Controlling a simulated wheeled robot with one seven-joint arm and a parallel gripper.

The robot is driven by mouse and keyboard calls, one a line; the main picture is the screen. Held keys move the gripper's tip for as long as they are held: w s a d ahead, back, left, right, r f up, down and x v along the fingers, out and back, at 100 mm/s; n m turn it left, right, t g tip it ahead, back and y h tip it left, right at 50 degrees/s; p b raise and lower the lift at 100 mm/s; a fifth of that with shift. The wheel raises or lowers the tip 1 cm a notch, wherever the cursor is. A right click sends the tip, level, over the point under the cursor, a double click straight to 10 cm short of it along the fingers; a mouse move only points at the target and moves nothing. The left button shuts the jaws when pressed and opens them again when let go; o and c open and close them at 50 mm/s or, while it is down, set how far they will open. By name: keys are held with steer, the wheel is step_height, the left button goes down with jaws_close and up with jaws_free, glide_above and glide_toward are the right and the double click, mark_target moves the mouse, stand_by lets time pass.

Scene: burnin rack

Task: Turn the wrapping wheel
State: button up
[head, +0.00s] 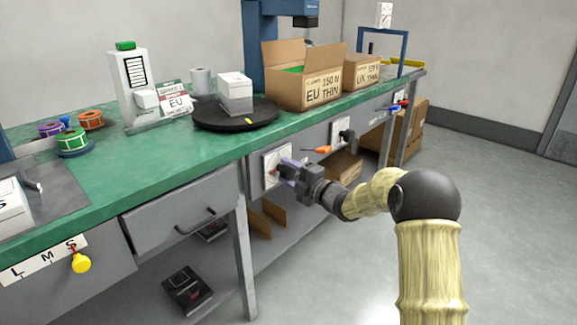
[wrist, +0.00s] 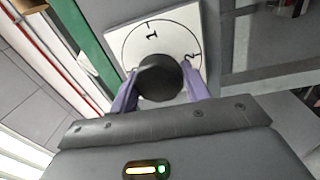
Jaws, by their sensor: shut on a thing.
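My gripper (head: 288,170) reaches to the front of the green bench, at a white dial plate (head: 271,158). In the wrist view, its two purple fingers (wrist: 161,84) are shut on the sides of a round dark knob (wrist: 158,72). The dial plate (wrist: 140,40) behind the knob carries a drawn arc and the numbers 1 and 2. The knob's pointer cannot be made out. A black round turntable (head: 207,121) lies on the bench above, with a white and grey box (head: 236,97) on it and a small yellow mark on its rim.
A second dial plate with a dark knob (head: 345,135) and an orange-handled lever (head: 322,150) are to the right on the bench front. A drawer handle (head: 195,222) sticks out at left. Cartons (head: 300,92) stand on the bench. The floor (head: 510,210) at right is clear.

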steer(key=m+p, duration=0.1)
steer(key=m, duration=0.1)
steer(key=m+p, duration=0.4)
steer(key=shift+r+t+h, duration=0.3)
steer(key=shift+h, duration=0.1)
steer(key=m+p, duration=0.4)
steer(key=shift+r+m, duration=0.1)
steer(key=shift+m, duration=0.3)
steer(key=m+p, duration=0.5)
steer(key=shift+w+d+m+h, duration=0.1)
steer(key=shift+m+h, duration=0.2)
steer(key=shift+h, duration=0.1)
steer(key=shift+f+m+p, duration=0.2)
steer(key=shift+m+p, duration=1.1)
steer(key=shift+m, duration=0.4)
